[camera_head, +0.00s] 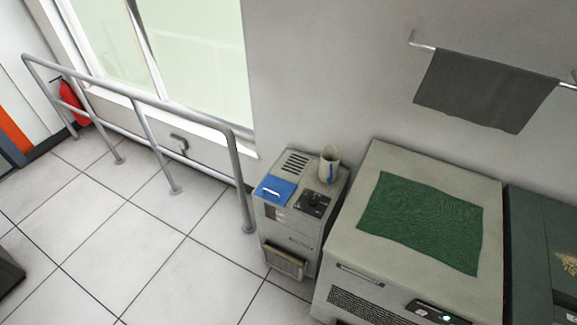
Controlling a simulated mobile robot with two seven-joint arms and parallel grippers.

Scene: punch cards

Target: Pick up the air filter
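No part is plainly an air filter. A framed, slatted brown panel (285,262) sits low on the front of the small grey cabinet (290,232); it may be the filter, but I cannot tell. On the cabinet's top are a blue piece with a white handle (272,189), a dark panel with a knob (313,203), a slotted vent (295,163) and a pale cup with a blue mark (330,164). Neither of my grippers is in view.
A larger grey machine (345,215) with a green mat (425,222) stands right of the cabinet. A dark green unit (535,235) is at far right. A metal railing (160,145) runs below the window. The tiled floor (130,235) is largely clear.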

